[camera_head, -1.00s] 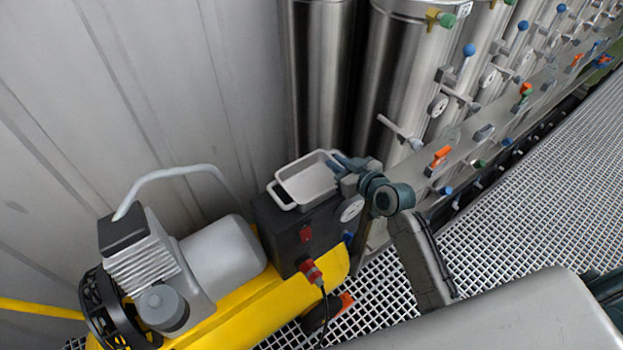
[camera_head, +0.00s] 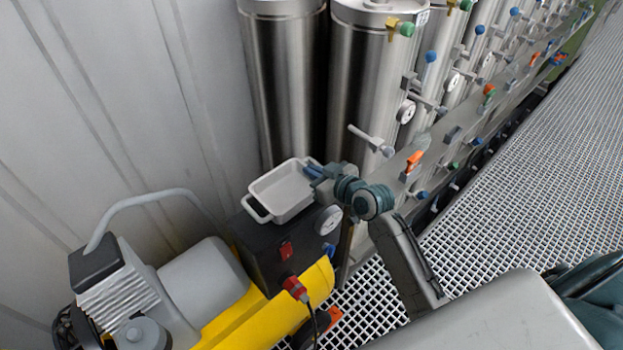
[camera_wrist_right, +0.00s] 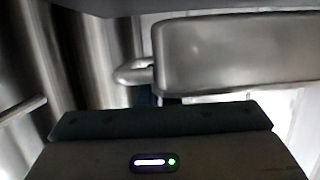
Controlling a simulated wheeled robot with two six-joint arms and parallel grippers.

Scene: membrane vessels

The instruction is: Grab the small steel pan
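The small steel pan (camera_head: 286,193) is a shallow, empty rectangular tray with a loop handle at each end. It sits on top of the black box of the yellow machine. My right gripper (camera_head: 314,171) is at the pan's far right end, its blue fingers against or very near the rim and handle there. In the right wrist view, the pan's side (camera_wrist_right: 236,52) fills the upper right and its loop handle (camera_wrist_right: 134,72) runs down behind the edge of my gripper. The fingertips are mostly hidden, so their closing is unclear. My left gripper is out of view.
The black box (camera_head: 262,254) carries a gauge and a red plug on the yellow machine (camera_head: 228,327). Tall steel cylinders (camera_head: 285,85) stand close behind, with a valve-covered rail (camera_head: 440,150) to the right. A grey wall is on the left; grating floor (camera_head: 520,170) lies open at right.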

